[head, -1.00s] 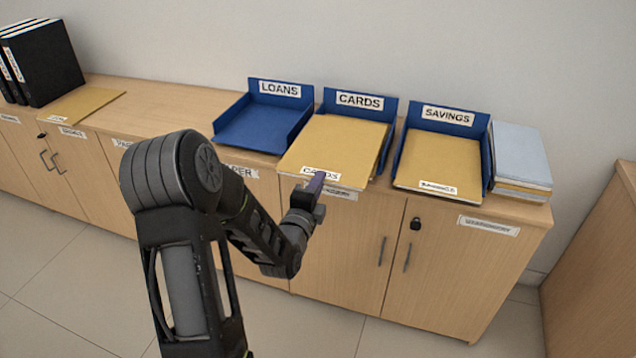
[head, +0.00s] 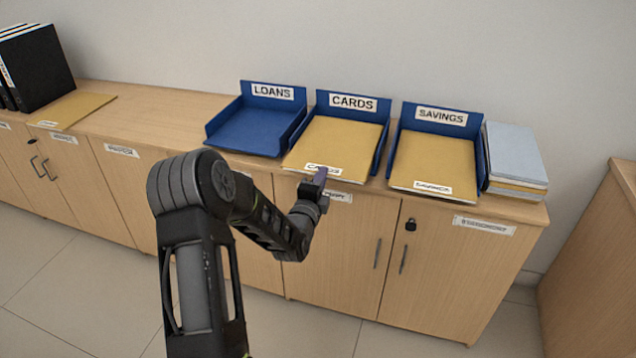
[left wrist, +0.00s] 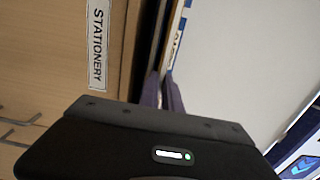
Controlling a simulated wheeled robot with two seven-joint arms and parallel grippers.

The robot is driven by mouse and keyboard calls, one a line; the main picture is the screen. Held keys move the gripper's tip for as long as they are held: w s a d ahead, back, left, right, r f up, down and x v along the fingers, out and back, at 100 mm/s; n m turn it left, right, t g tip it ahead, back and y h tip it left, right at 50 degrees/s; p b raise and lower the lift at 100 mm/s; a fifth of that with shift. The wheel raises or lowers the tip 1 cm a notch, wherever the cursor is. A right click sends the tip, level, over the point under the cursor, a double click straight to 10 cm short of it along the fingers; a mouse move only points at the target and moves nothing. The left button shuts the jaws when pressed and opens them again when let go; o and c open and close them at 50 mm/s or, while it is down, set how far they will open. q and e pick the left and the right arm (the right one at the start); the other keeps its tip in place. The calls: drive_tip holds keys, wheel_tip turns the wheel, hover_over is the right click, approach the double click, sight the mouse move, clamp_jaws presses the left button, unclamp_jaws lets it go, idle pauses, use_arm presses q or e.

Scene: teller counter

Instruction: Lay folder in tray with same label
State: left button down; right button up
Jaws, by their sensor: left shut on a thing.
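A tan folder (head: 335,145) with a white label along its front edge lies in the blue CARDS tray (head: 353,103); the label reads CARDS in the earlier view. Its front left part reaches past the tray's left side. My left gripper (head: 320,177) is shut on the folder's front edge, at the counter's front. In the left wrist view, the purple fingers (left wrist: 168,92) close on the edge of the pale folder (left wrist: 225,70). My right gripper is not in view.
The blue LOANS tray (head: 252,130) on the left is empty. The SAVINGS tray (head: 440,116) on the right holds a tan folder (head: 434,160). A stack of folders (head: 514,155) stands at the right end. Another folder (head: 72,110) lies near black binders (head: 38,66).

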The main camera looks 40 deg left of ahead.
use_arm(q)
drive_tip(key=shift+w+a, duration=0.15)
drive_tip(key=shift+w, duration=0.3)
drive_tip(key=shift+w+f, duration=0.1)
drive_tip(key=shift+w, duration=0.15)
drive_tip(key=shift+f+b, duration=0.15)
drive_tip(key=shift+b, duration=0.45)
drive_tip(key=c, duration=1.5)
unclamp_jaws()
drive_tip(key=shift+s, duration=0.1)
drive_tip(key=v, duration=0.7)
drive_tip(key=shift+s, duration=0.4)
